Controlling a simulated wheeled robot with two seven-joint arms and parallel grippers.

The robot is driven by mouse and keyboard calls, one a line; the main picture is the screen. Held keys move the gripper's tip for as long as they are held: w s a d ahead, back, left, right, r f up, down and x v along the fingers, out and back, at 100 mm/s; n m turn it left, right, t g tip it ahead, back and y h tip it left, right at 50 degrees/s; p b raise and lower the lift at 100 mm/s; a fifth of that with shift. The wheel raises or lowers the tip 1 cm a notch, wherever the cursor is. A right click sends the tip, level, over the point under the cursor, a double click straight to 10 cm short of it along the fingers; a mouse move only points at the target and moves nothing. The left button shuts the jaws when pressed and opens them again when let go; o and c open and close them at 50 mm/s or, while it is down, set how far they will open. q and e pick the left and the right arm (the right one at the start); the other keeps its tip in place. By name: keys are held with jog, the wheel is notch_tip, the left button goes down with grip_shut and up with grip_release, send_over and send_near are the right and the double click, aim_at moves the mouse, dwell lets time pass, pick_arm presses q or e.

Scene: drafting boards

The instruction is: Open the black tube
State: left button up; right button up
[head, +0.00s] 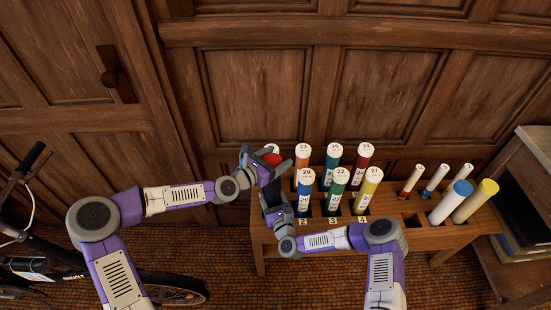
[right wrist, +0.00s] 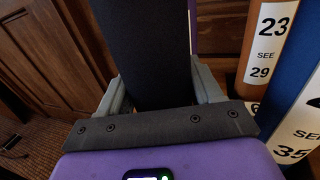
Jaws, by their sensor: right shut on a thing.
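The black tube (right wrist: 150,50) stands in the right wrist view between the fingers of my right gripper (right wrist: 160,90), which is shut on its body. In the head view my right gripper (head: 274,205) is at the left end of the wooden rack and the tube's dark body shows only in part there. Whether the fingers touch the cap is hard to see.
The wooden rack (head: 440,240) holds several numbered tubes close to the right, including a blue one (head: 305,190) and an orange one (head: 302,158). A bicycle (head: 40,255) stands at the left. Wood panelling (head: 260,90) is behind. A shelf (head: 520,190) is at the right.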

aim_at(276, 157)
pick_arm(q)
jog(key=c, duration=0.4)
dwell(0.3)
jog(key=shift+r, duration=0.2)
jog(key=shift+r, duration=0.95)
jog(key=shift+r, duration=2)
pick_arm(e)
jog(key=o, duration=1.6)
jog(key=shift+s, duration=0.1)
